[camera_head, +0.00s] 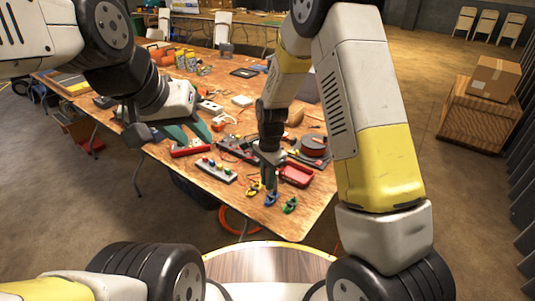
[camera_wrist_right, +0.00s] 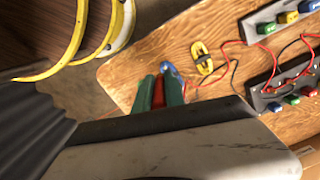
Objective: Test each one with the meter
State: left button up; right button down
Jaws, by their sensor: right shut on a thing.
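My right gripper (camera_head: 270,183) points down at the table's near corner. In the right wrist view its green fingers (camera_wrist_right: 160,90) are shut on a red piece (camera_wrist_right: 158,94), mostly hidden between them. A small blue piece (camera_head: 271,200) lies at the fingertips; whether they touch cannot be told. It also shows in the right wrist view (camera_wrist_right: 173,70). A yellow piece (camera_head: 253,190) lies left of it and a green piece (camera_head: 290,205) right. Red wires run from a dark unit (camera_wrist_right: 290,85), perhaps the meter. My left gripper (camera_head: 190,132) is open and empty above the table.
A grey block with coloured pieces (camera_head: 212,171) lies left of the right gripper. A red strip (camera_head: 190,149) and a white power strip (camera_head: 210,106) lie farther back. The near table corner is mostly bare.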

jog(key=w, duration=0.1)
send_over(267, 202)
jog(key=shift+w+f, duration=0.15)
jog(key=shift+f, duration=2.8)
jog(key=shift+f, duration=0.9)
dwell(0.5)
jog(key=c, duration=1)
grip_release()
notch_tip(267, 202, up, 8)
jog(key=shift+f, duration=0.25)
dwell(1.5)
